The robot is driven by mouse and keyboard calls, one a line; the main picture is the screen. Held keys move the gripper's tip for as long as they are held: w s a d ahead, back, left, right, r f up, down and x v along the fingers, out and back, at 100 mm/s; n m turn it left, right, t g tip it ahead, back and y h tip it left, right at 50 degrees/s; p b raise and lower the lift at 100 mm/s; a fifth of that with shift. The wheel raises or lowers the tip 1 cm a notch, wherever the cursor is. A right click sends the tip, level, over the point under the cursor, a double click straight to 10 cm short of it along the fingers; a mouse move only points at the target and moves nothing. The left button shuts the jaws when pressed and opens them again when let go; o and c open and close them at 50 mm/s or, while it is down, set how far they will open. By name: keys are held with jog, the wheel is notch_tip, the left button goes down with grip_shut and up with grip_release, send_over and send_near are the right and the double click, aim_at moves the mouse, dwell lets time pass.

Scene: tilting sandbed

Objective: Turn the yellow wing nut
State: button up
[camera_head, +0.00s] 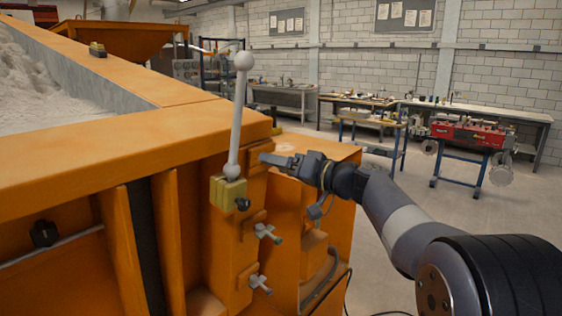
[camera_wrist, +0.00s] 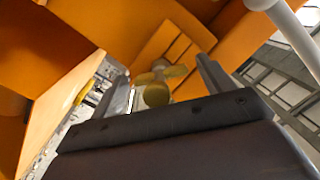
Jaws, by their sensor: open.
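The yellow wing nut (camera_wrist: 158,90) shows in the wrist view, low between the two fingers, with a rounded end towards the camera and wings behind. It stands on an orange panel. My gripper (camera_wrist: 160,72) is open, one finger on each side of the nut in the picture, with gaps on both sides. I cannot tell how far the fingertips are from it in depth. In the head view my gripper (camera_head: 268,159) is at the orange sandbed's front corner, right of the white lever. I cannot make out the yellow wing nut there; the gripper may hide it.
A white ball-topped lever (camera_head: 239,115) rises from a yellow-green block (camera_head: 228,192) close left of my gripper. Two pale cross-shaped handles (camera_head: 266,233) (camera_head: 259,284) stick out below. The orange sandbed frame (camera_head: 110,152) fills the left. Open floor (camera_head: 470,230) lies right, before workbenches.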

jog(key=shift+c, duration=0.2)
jog(key=c, duration=0.9)
jog(key=shift+c, duration=0.2)
